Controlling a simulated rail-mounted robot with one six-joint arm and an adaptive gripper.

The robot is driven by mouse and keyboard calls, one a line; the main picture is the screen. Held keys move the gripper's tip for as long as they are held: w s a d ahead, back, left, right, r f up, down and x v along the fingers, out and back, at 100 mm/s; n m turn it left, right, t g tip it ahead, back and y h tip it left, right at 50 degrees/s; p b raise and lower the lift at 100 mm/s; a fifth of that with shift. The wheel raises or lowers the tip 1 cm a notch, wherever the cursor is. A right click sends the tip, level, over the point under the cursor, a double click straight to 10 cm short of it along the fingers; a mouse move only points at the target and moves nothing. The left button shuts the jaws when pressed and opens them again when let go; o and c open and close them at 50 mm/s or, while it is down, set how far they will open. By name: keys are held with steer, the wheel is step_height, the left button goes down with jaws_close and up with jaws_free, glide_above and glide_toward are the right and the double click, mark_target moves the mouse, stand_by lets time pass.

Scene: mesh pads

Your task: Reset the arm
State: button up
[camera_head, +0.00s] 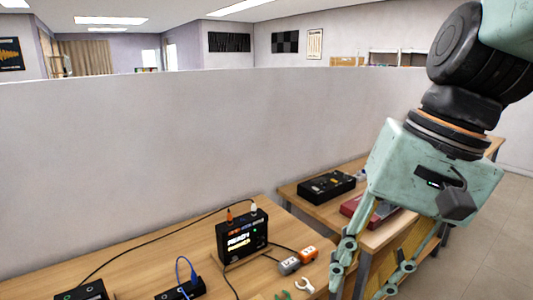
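My arm enters from the upper right. My pale green gripper (362,288) hangs at the right, its fingers pointing down over the front right end of the wooden table (155,262). The two fingers stand well apart, and I see nothing held between them. The very tips are at or past the lower edge of the picture, so their height above the table is hard to tell.
A black box with a lit screen (242,238) stands on the table with cables. Grey and orange connectors (298,260) lie right of it. A black case (327,187) and red box (352,207) are on the second table. A pale partition (190,150) stands behind.

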steer(key=s+d+n+t+h, duration=0.2)
steer(key=s+d+n+t, duration=0.1)
steer(key=s+d, duration=0.4)
steer(key=shift+s+r+h, duration=0.3)
steer(key=shift+s+h, duration=0.1)
steer(key=shift+s, duration=0.05)
steer(key=shift+o, duration=0.3)
stand_by(2.1)
